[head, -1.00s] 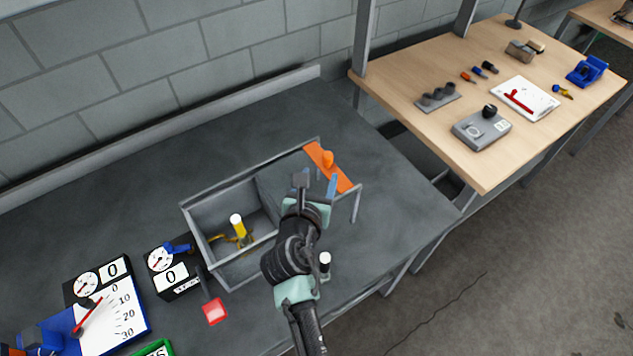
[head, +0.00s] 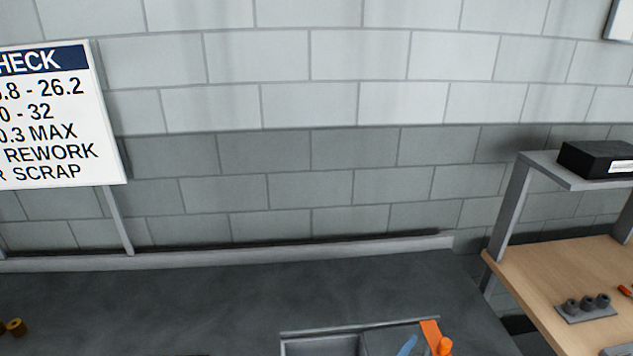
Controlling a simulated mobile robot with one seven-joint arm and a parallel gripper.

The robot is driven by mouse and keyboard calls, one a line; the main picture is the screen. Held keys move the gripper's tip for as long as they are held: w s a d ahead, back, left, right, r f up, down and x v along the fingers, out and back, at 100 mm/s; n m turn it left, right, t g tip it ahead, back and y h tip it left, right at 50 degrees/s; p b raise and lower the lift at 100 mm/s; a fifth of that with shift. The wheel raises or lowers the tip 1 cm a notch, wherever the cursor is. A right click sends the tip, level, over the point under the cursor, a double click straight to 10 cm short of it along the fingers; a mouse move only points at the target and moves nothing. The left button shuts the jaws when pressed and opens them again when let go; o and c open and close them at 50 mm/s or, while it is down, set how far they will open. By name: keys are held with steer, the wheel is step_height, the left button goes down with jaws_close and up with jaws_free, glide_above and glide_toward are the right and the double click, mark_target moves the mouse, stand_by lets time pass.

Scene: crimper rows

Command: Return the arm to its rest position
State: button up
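My arm and gripper are not visible in the head view now. The camera looks at the wall above the dark grey workbench (head: 200,310). At the bottom edge, only the far part of the grey bin (head: 322,344) shows, with an orange piece (head: 432,334) at its right end. A blue part (head: 407,346) stands beside the orange piece, cut off by the frame's lower edge. The inside of the bin is mostly hidden.
A white sign (head: 50,120) stands at the back left. A wooden table (head: 540,275) with a grey holder (head: 586,308) is at the right. A shelf above it carries a black box (head: 600,158). The bench's far middle is clear.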

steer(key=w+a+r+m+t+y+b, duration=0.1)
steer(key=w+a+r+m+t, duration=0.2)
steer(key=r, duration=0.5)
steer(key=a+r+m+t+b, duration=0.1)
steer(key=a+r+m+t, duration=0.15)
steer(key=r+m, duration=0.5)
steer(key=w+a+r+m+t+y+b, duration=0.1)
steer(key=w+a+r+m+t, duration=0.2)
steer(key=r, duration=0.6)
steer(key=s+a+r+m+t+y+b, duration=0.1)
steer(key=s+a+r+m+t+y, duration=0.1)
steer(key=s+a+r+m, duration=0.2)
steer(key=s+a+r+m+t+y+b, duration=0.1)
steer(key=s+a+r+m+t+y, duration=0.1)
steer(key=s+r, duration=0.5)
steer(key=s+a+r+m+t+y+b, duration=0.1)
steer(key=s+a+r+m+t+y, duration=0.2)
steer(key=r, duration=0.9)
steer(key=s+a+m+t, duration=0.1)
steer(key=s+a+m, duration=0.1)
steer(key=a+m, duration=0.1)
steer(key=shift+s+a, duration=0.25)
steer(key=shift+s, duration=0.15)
